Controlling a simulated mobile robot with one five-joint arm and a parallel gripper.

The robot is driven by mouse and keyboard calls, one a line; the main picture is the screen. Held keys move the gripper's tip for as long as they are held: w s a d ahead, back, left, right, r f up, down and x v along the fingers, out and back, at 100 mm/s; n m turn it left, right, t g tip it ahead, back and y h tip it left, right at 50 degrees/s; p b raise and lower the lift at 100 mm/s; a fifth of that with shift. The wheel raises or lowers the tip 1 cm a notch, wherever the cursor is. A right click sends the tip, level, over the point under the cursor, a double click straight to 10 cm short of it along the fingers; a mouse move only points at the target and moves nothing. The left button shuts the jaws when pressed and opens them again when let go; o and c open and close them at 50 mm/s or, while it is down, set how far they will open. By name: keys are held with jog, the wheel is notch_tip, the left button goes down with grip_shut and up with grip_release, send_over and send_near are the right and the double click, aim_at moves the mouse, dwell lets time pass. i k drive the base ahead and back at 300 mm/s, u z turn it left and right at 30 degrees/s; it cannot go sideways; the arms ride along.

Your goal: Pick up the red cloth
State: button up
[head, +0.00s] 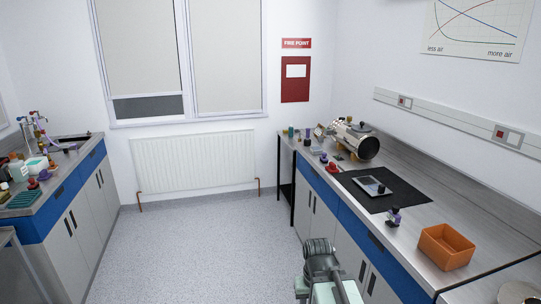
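I cannot make out a red cloth for certain. A small red item (332,168) lies on the right bench, left of the black mat, and another small red item (33,184) is on the left bench. Both are too small to tell whether they are cloth. My arm shows at the bottom centre, over the floor beside the right bench, with its grey end (319,247) apart from both red items. I cannot make out fingers or anything held.
The right bench carries a black mat (404,195) with a flat device, a shiny metal cylinder (355,140), small bottles and an orange tray (446,260). The left bench (62,188) is crowded with bottles and glassware. The floor (200,240) between the benches is clear.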

aim_at(332, 169)
jog(key=i, duration=2.7)
jog(key=u, duration=1.4)
